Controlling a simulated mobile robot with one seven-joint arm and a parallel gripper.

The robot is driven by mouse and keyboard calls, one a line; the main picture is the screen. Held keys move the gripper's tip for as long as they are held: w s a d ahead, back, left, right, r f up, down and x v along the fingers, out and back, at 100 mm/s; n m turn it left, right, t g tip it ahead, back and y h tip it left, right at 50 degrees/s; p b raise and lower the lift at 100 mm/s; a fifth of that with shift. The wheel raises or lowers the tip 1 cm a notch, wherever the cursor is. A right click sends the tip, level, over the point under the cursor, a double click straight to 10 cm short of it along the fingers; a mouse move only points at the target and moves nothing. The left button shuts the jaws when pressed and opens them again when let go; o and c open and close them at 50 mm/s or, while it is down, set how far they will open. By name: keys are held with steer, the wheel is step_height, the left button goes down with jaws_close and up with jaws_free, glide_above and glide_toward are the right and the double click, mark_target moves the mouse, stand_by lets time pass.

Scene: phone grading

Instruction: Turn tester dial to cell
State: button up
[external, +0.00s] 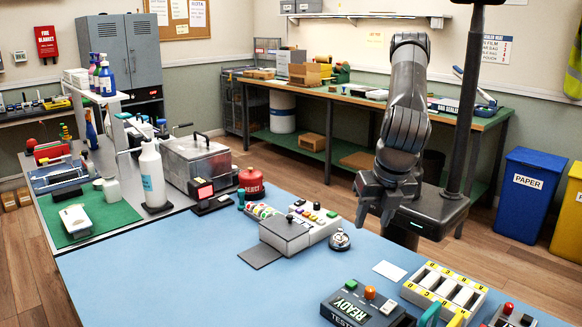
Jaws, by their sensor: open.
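The tester (342,310) is a dark box at the front edge of the blue tabletop, marked READY and TEST. It carries a green knob (351,285), an orange knob (370,292) and a pale part (388,307) at its right. Its lower part is cut off by the picture's edge. I cannot tell which part is the dial, and no cell mark is readable. My gripper (375,220) hangs open over the far edge of the blue table, behind and above the tester and apart from it. Nothing shows between its fingers.
Right of the tester stands a white slotted rack (445,288) with yellow letter labels, with a green-handled item (430,312) before it. A white card (390,271) lies behind the tester. A grey device with coloured buttons (300,225) stands farther left. The blue surface (190,275) at front left is clear.

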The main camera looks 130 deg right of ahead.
steer(key=n+h, duration=0.1)
steer(key=n, duration=0.1)
glide_toward(370, 289)
steer(key=shift+g, duration=0.4)
steer(key=x, duration=0.8)
steer(key=shift+w+f, duration=0.25)
steer(key=shift+f, duration=0.05)
jaws_close()
